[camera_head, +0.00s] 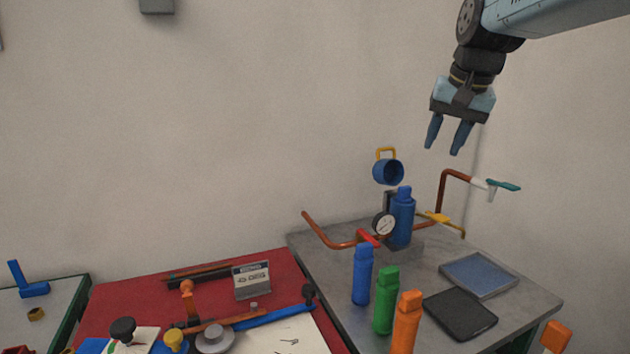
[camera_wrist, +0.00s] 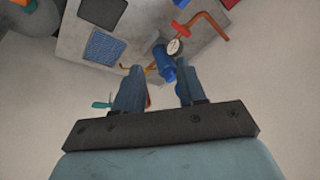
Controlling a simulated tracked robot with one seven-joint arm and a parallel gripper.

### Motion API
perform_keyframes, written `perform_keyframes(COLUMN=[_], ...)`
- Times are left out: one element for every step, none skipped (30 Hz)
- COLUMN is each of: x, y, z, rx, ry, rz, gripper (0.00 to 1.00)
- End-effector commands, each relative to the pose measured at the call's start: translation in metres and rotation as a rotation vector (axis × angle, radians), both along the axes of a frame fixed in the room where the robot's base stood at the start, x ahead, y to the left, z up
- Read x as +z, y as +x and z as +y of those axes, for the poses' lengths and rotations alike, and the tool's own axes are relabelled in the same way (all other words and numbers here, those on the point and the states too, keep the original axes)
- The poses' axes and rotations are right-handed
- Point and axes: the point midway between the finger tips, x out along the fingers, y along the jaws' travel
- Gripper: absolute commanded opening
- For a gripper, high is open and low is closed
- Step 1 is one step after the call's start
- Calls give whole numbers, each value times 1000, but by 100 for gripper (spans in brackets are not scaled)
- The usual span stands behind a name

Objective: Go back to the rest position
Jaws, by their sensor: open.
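My gripper (camera_head: 447,138) is raised above the grey table at the upper right of the head view. Its two blue fingers are apart and point down, with nothing between them. In the wrist view my gripper (camera_wrist: 157,85) shows its open fingers against the wall and table edge. A blue bottle (camera_head: 402,217) stands below it at the back of the table, beside a round gauge (camera_head: 384,224) on a copper pipe (camera_head: 328,238). A blue cup-shaped part with a yellow handle (camera_head: 388,171) is above the gauge, clear of my gripper.
Blue (camera_head: 362,275), green (camera_head: 386,302) and orange (camera_head: 406,324) bottles stand at the table's front left. A dark pad (camera_head: 460,313) and a blue pad (camera_head: 478,275) lie to the right. A red table (camera_head: 128,297) with tools adjoins on the left. The air around my gripper is free.

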Motion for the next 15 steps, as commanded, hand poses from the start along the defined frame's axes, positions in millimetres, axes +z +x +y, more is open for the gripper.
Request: perform_keyframes(x=[-7,-12,-18,-23,-28,-35,-40,-46,-54,-60,-66,-74,-79,-86,-93], y=[-16,-24,-34,-42,-49,-60,-67,-75,-85,-92,-99,-108,-115,-121,-129], z=[2,2,3,4,4,5,5,5,6,6,6,6,6,6,6], rx=[20,32,49,62,73,90,102,114,132,144,156,174,186,197,213], ry=[-15,-25,-38,-48,-57,-69,-80,-90,-103,-112,-121,-134,-144,-153,-164], rz=[-10,-16,-24,-29,-36,-43,-49,-55,-62,-68,-74,-81,-87,-92,-97], gripper=[40,40,40,40,40,40,40,40,40,40,40,40,40,40,40])
